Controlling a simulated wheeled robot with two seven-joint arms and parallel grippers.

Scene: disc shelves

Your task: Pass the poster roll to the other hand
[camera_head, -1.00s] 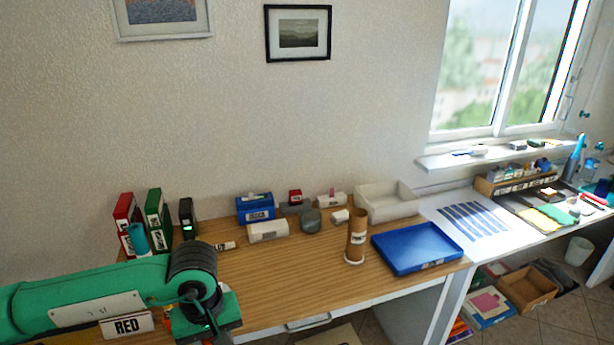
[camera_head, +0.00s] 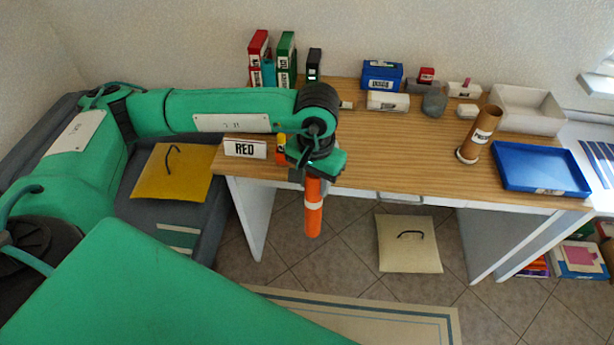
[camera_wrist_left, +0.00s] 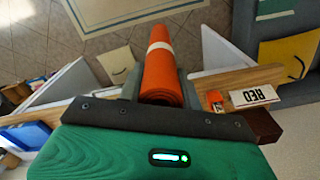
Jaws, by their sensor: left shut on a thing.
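The poster roll (camera_head: 314,215) is an orange tube with a pale band. My left gripper (camera_head: 311,172) is shut on its upper end, and the roll hangs down past the desk's front edge, above the floor. In the left wrist view the roll (camera_wrist_left: 159,62) points away from the dark jaws, which partly hide its near end. My right gripper is not in view; a large green arm part of mine fills the bottom left of the head view.
The wooden desk (camera_head: 400,150) carries a RED sign (camera_head: 245,149), a brown tube (camera_head: 482,135) and a blue tray (camera_head: 540,168). Red and green binders stand at its back left. A cream square pad (camera_head: 408,245) lies on the floor. Floor in front is mostly free.

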